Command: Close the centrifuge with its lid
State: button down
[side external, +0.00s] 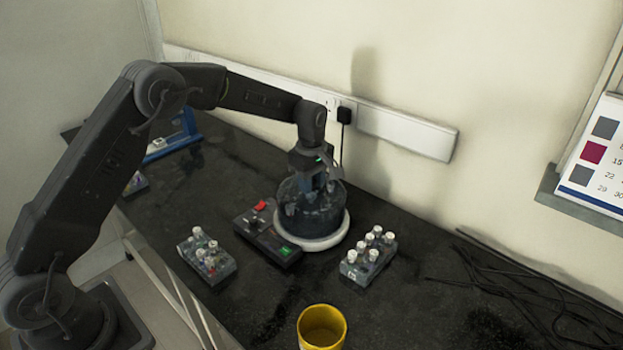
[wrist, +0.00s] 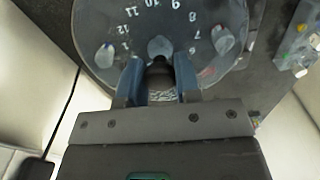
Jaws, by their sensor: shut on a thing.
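The centrifuge has a white round base (side external: 330,241) and a dark, see-through round upper part (side external: 322,222) with pale tubes showing. My gripper (side external: 317,183) is directly over it, pointing down. In the wrist view, my gripper (wrist: 159,78) has its blue fingers on either side of a dark knob (wrist: 158,76), which I take to be the lid's. Numbers and a few pale tubes (wrist: 106,54) show on the round face beyond the fingers. I cannot tell whether the lid touches the rim all round.
A control box (side external: 268,235) with a red switch and green display adjoins the centrifuge. Tube racks stand at its left (side external: 207,256) and right (side external: 368,256). A yellow cup (side external: 321,327) is in front. Black cables (side external: 530,285) lie at right.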

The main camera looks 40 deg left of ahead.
jog(key=shift+c, duration=1.3)
grip_release()
jog(key=shift+r, duration=3)
